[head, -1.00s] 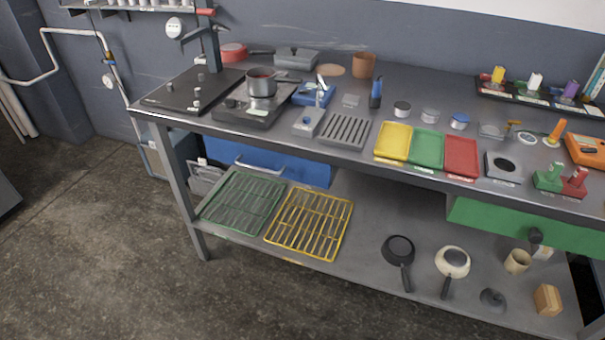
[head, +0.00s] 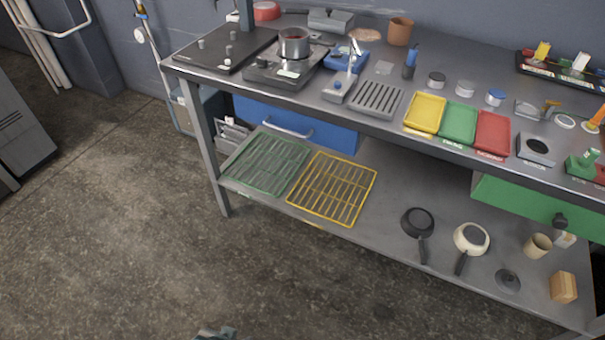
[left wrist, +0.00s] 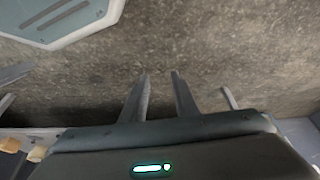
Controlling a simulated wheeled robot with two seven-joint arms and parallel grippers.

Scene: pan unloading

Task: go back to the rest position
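My left gripper (left wrist: 160,75) shows in the left wrist view with its two fingers apart and nothing between them, over bare concrete floor. A small grey piece at the bottom edge of the head view may be part of my arm; I cannot tell which. My right gripper is in neither view. In the head view a dark pan (head: 418,222) and a cream pan (head: 471,239) lie on the lower shelf (head: 375,205). A green rack (head: 266,162) and a yellow rack (head: 332,188) lie to their left. A saucepan (head: 293,43) stands on the burner (head: 278,72).
The workbench (head: 310,85) spans the upper right of the head view. Yellow (head: 425,111), green (head: 458,122) and red (head: 492,132) trays lie along its front. A cup (head: 537,245) and a wooden block (head: 563,287) sit on the lower shelf. The floor (head: 130,230) before the bench is clear.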

